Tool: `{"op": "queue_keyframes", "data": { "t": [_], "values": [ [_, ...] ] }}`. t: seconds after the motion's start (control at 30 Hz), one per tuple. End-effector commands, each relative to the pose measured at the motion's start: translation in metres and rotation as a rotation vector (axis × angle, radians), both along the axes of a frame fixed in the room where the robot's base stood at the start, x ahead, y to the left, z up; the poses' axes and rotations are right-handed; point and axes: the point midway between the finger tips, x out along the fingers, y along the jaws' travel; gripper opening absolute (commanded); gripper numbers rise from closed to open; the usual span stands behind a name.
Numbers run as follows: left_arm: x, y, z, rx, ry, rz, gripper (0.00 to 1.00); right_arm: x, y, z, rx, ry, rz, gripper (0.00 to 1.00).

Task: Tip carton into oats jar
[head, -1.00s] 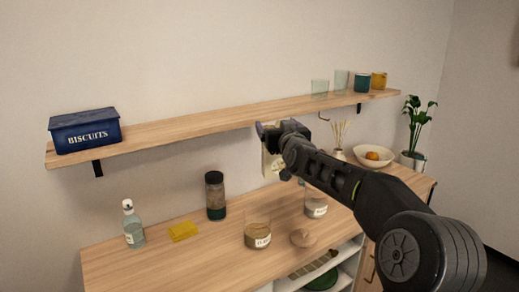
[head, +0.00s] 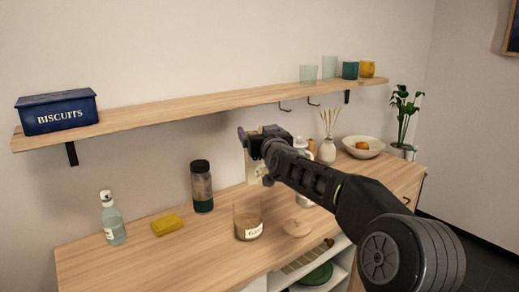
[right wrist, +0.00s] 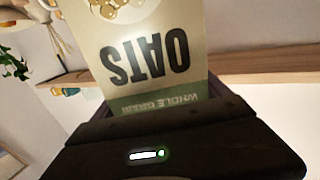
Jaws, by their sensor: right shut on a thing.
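The oats carton (head: 252,168) is held by my right gripper (head: 262,142) above the counter and mostly hidden behind my arm. In the right wrist view the carton (right wrist: 140,80) fills the top middle, with its "OATS" lettering upside down in the picture and its lower edge at the gripper (right wrist: 165,125). A clear open jar (head: 248,220) with a white label stands on the counter below and slightly left of the carton; it holds some tan contents, and I cannot read the label surely. Another jar (head: 304,201) is partly hidden behind my arm. My left gripper is out of view.
A round wooden lid (head: 297,228) lies right of the jar. A dark-lidded jar (head: 201,186), yellow cloth (head: 167,224) and bottle (head: 112,219) stand left. The shelf (head: 190,104) with a biscuit tin (head: 57,110) runs above. A bowl (head: 363,147) is at right.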

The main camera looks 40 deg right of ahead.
Motion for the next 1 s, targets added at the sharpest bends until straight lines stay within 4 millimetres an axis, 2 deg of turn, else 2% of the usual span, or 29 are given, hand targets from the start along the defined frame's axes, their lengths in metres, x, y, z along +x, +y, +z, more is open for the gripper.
{"op": "queue_keyframes", "data": {
  "t": [0.03, 0.07, 0.57, 1.0],
  "values": [
    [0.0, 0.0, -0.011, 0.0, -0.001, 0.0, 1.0, 0.0, 0.0, -0.01, -0.001, -0.003, 0.0, 0.13],
    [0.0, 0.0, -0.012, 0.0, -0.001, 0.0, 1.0, 0.0, 0.0, -0.01, -0.001, -0.003, 0.0, 0.13],
    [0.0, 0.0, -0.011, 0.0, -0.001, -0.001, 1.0, 0.0, 0.0, -0.01, -0.001, -0.003, 0.0, 0.13],
    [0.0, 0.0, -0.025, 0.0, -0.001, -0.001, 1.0, 0.0, 0.0, -0.026, -0.001, -0.003, 0.0, 0.13]
  ]
}}
